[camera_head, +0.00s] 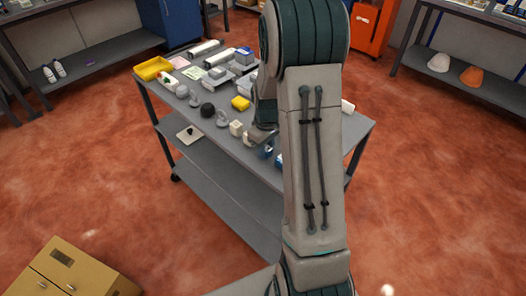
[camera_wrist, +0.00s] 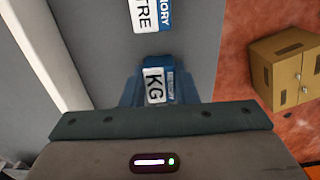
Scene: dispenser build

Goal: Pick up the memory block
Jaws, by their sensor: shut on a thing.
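A blue memory block (camera_wrist: 155,86) with a white label reading "KG" is between the fingers of my gripper (camera_wrist: 157,92) in the wrist view. The fingers are shut on its sides. Whether it touches the table top (camera_wrist: 105,55) is hard to tell. A second blue block (camera_wrist: 151,15), with a white label ending in "TRE" and blue lettering "MORY", lies farther up in the wrist view, apart from the gripper and cut off by the frame edge. In the head view my gripper (camera_head: 262,142) is low over the near part of the table, partly hidden by my arm.
A cardboard-coloured cabinet (camera_head: 70,268) stands on the floor at lower left. Red floor lies open around the table.

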